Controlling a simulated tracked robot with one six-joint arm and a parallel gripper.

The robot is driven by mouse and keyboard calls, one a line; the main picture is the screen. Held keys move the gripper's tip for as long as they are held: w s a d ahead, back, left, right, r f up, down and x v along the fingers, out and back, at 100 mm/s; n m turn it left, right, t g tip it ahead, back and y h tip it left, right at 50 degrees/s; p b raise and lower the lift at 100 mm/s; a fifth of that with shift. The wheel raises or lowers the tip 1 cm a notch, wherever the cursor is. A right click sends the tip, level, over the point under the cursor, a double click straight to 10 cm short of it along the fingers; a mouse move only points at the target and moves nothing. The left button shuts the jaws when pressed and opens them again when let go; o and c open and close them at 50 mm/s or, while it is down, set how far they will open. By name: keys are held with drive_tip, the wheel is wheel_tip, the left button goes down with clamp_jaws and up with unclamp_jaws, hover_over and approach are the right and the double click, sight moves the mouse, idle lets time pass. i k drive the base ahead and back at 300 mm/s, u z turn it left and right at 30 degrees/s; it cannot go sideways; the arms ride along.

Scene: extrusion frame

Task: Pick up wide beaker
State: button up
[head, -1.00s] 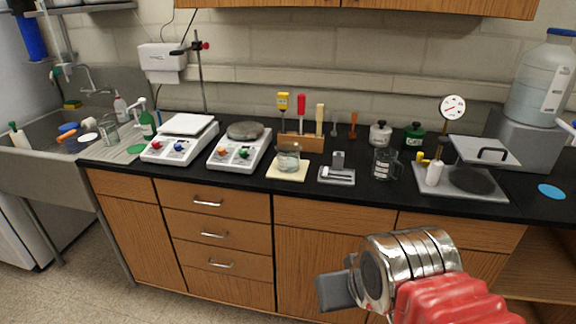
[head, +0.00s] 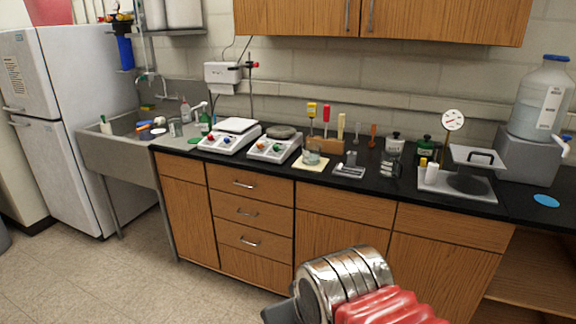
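A short, wide clear glass beaker (head: 311,156) stands upright on a pale yellow pad on the black counter, near the middle of the head view. A second glass vessel (head: 390,165) with white markings stands farther right. My arm, with metal rings and a red ribbed sleeve, shows at the bottom. A dark grey part at its left end, perhaps my gripper (head: 280,313), is cut off by the lower edge. Its fingers cannot be made out. It is well in front of and below the counter, away from the beaker.
Two balances (head: 273,146) stand left of the pad. A wooden tool rack (head: 327,144) is just behind the beaker, and a small grey tray (head: 349,171) is to its right. A sink (head: 125,150) and white fridge (head: 60,130) are at left. Open floor lies in front.

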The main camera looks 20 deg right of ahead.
sight(311, 156)
drive_tip(key=u, duration=0.1)
drive_tip(key=k, duration=0.4)
drive_tip(key=u, duration=0.35)
drive_tip(key=i, duration=2.15)
drive_tip(key=z, duration=0.85)
drive_tip(key=i, duration=1.05)
drive_tip(key=z, duration=0.5)
